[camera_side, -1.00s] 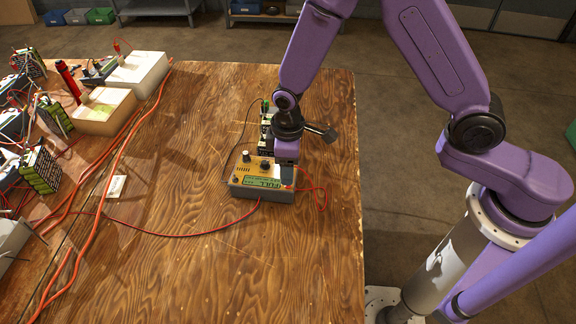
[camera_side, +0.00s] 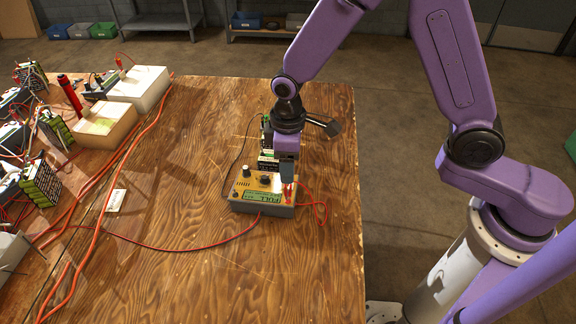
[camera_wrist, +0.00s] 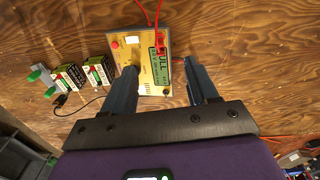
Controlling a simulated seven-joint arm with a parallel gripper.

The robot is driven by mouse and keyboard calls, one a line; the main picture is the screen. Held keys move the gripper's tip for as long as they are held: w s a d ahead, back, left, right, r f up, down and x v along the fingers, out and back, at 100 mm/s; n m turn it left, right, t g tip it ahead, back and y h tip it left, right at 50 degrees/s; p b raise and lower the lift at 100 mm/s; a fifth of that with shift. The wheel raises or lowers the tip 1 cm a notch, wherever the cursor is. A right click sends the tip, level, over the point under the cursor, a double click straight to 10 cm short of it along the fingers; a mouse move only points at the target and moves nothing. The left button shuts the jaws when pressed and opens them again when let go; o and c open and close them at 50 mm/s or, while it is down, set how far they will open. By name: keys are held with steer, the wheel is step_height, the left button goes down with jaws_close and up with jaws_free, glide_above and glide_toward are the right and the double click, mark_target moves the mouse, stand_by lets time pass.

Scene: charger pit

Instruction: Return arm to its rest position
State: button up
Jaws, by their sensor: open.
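My gripper (camera_side: 286,178) is open above the yellow-topped charger box (camera_side: 262,197) on the wooden table. In the wrist view my gripper's two grey fingers (camera_wrist: 160,75) stand apart with nothing held between them. The charger (camera_wrist: 150,45) lies beyond the fingertips, its green display reading "FULL", with a dial and red leads. In the side view the gripper hides part of the charger's back right. Green-and-black battery packs show beside the charger in the wrist view (camera_wrist: 82,80); in the side view they are mostly hidden behind my gripper.
The wooden table (camera_side: 190,270) is largely clear in front and around the charger. Orange cables (camera_side: 100,215) run along its left side. Battery packs (camera_side: 40,185), a red cylinder (camera_side: 69,95) and pale boxes (camera_side: 138,88) crowd the left. The table's right edge lies near my arm.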

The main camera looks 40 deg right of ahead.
steer(key=shift+r, duration=0.3)
stand_by(0.4)
